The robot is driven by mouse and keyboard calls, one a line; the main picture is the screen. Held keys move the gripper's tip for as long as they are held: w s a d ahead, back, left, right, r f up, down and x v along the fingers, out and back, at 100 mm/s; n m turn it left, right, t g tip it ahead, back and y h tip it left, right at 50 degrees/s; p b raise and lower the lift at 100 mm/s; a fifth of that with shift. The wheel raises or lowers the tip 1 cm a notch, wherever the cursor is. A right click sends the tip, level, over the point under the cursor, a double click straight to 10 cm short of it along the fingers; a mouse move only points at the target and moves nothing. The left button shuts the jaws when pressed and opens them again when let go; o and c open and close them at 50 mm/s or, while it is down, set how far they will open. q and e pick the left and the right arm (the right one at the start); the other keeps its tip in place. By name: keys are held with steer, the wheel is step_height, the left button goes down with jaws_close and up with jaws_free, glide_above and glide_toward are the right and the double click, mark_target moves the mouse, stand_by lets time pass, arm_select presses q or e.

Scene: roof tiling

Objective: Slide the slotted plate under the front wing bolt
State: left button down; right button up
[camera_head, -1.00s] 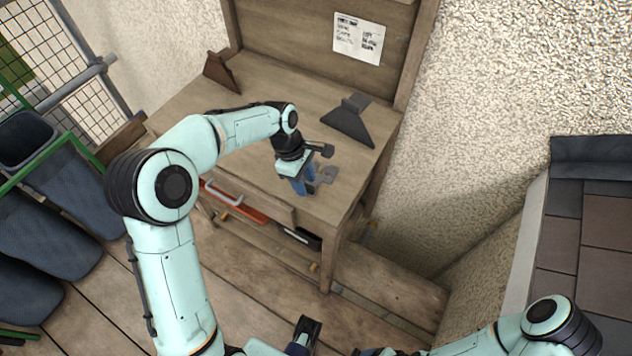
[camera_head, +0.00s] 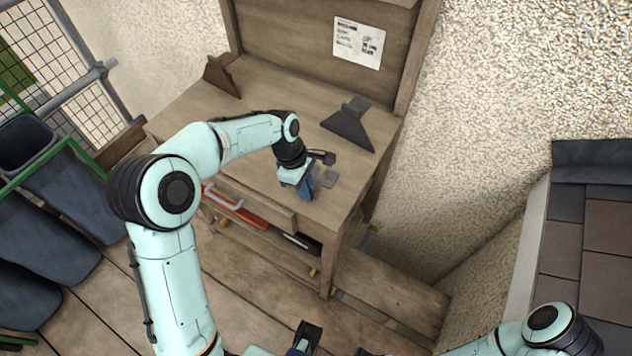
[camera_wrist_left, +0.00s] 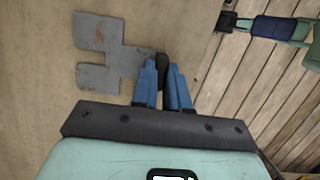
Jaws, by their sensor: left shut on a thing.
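The slotted plate (camera_wrist_left: 105,52) is a flat grey piece with a notched outline. It lies over the workbench top near its front right corner and also shows in the head view (camera_head: 327,179). My left gripper (camera_wrist_left: 163,68) points down, its blue fingers close together on a dark upright part at the plate's edge. In the head view my left gripper (camera_head: 307,188) is beside the plate, low over the bench. My right gripper (camera_head: 307,332) is at the bottom of the head view, away from the bench; its jaws cannot be made out. I cannot make out a wing bolt.
The wooden workbench (camera_head: 255,95) has a back board with a paper note (camera_head: 358,43). A dark wedge-shaped piece (camera_head: 350,125) and a brown bracket (camera_head: 222,75) stand on it. A red-handled tool (camera_head: 235,206) lies below the bench front. Roof tiles (camera_head: 605,250) are at the right.

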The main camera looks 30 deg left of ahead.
arm_select(q)
steer(key=shift+d+p+v, duration=0.2)
steer(key=shift+p+v, duration=0.45)
steer(key=shift+v, duration=0.15)
steer(key=shift+d+p+v, duration=0.2)
steer(key=shift+p+v, duration=0.45)
steer(key=shift+v, duration=0.2)
steer(key=shift+d+p+v, duration=0.2)
steer(key=shift+p+v, duration=0.45)
steer(key=shift+v, duration=0.15)
steer(key=shift+r, duration=0.1)
arm_select(e)
steer(key=r, duration=0.2)
steer(key=w+r, duration=0.1)
steer(key=r, duration=0.1)
steer(key=shift+w, duration=0.2)
arm_select(q)
steer(key=shift+s, duration=0.1)
arm_select(e)
steer(key=shift+s, duration=0.15)
